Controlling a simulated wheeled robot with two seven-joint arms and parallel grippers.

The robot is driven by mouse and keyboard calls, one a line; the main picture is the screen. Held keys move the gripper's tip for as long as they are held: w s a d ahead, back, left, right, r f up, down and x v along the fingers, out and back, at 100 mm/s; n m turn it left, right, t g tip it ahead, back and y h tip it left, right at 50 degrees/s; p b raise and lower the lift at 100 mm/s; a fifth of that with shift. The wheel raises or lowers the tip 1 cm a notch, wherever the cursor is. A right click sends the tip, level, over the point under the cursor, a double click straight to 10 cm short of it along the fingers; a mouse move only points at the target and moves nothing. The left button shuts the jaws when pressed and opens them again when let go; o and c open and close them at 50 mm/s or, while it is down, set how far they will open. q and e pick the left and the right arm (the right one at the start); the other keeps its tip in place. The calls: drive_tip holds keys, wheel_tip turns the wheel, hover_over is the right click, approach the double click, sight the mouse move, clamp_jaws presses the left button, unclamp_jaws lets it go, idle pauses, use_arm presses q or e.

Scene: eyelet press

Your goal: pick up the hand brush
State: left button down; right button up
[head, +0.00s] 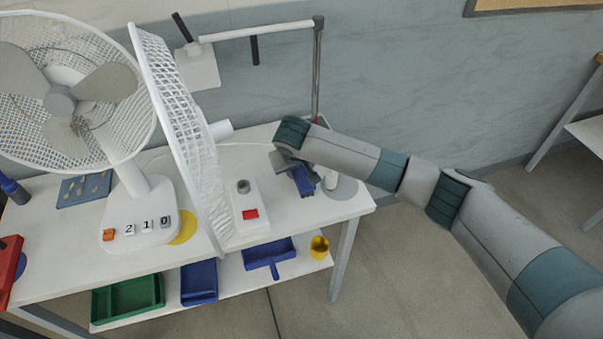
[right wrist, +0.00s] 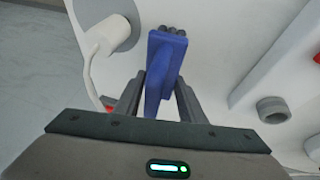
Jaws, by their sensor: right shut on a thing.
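The hand brush (head: 303,181) is blue, at the right end of the white table's top. In the right wrist view the brush (right wrist: 165,55) points away from me, with dark bristles at its far end. My right gripper (head: 292,168) is over it, and its two fingers (right wrist: 158,97) are shut on the blue handle from both sides. Part of the brush is hidden by the gripper in the head view. I cannot tell whether the brush touches the table. My left gripper is not in view.
A white box with a red button (head: 250,214) and a large white fan (head: 60,100) stand left. The lower shelf holds a blue dustpan (head: 268,254), a green tray (head: 127,297) and a yellow cup (head: 320,246).

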drive_tip(key=shift+r+b, duration=0.3)
drive_tip(key=shift+r, duration=0.3)
clamp_jaws()
wheel_tip(320, 180, up, 8)
drive_tip(key=shift+f+b, duration=0.25)
drive_tip(key=shift+b, duration=0.9)
drive_tip(key=shift+r, duration=0.65)
